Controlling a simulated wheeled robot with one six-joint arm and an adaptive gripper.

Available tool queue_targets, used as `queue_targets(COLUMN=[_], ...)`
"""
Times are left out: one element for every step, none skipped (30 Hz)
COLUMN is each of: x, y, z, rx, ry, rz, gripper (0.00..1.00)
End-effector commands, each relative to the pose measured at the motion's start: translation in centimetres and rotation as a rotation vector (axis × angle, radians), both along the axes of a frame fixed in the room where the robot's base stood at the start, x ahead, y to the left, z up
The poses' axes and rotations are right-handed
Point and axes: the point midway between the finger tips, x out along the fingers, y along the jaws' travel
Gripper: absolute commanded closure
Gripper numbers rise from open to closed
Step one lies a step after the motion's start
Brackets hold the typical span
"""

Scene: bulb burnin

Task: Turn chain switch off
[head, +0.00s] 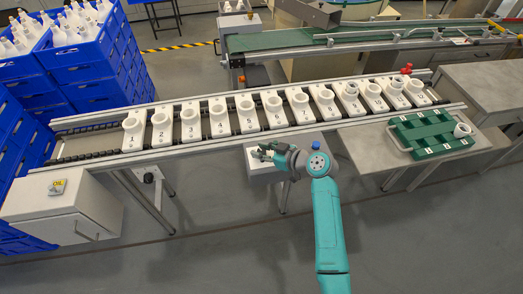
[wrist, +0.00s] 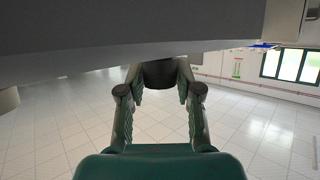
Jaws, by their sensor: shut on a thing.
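A pale box (head: 262,172) stands at the front edge of the numbered conveyor, near the middle of the head view. My gripper (head: 258,152) reaches to it from the right and covers part of its top. In the wrist view my gripper (wrist: 160,88) has its two fingers at either side of a dark round knob (wrist: 158,73) and is shut on it. The knob sits under a large grey surface (wrist: 110,40). I take the knob for the chain switch; its marks and setting cannot be read. In the head view my fingers hide it.
The conveyor (head: 100,161) carries a row of white numbered holders. A green tray (head: 436,130) lies on the table at right. A grey cabinet marked OIL (head: 60,208) stands at left, before blue crates (head: 85,62). The floor in front is clear.

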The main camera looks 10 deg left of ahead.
Motion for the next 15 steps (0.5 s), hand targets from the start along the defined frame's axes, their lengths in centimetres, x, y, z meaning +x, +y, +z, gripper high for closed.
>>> queue_targets(x=[0.13,0.11,0.07,0.06,0.06,0.04,0.04,0.05,0.05,0.04,0.03,0.03,0.01,0.01,0.00], y=[-0.10,-0.09,-0.07,-0.05,-0.04,-0.03,-0.02,-0.02,-0.03,-0.02,-0.03,-0.02,-0.02,-0.02,-0.02], z=[0.01,0.00,-0.04,-0.06,-0.06,-0.06,-0.05,-0.04,-0.04,-0.05,-0.07,-0.09,-0.09,-0.10,-0.11], rx=[0.000,-0.001,-0.001,-0.001,-0.001,-0.002,-0.001,-0.001,-0.002,-0.002,-0.002,-0.002,-0.003,-0.003,-0.003], ry=[0.000,0.000,0.002,0.001,0.001,0.001,0.002,0.002,0.000,0.001,0.001,0.001,0.001,0.001,0.001], rz=[0.019,0.030,0.045,0.054,0.062,0.072,0.079,0.083,0.088,0.091,0.094,0.096,0.099,0.100,0.100], gripper=[1.00,1.00,1.00,1.00,1.00,1.00,1.00,1.00,1.00,1.00,1.00,1.00,1.00,1.00,1.00])
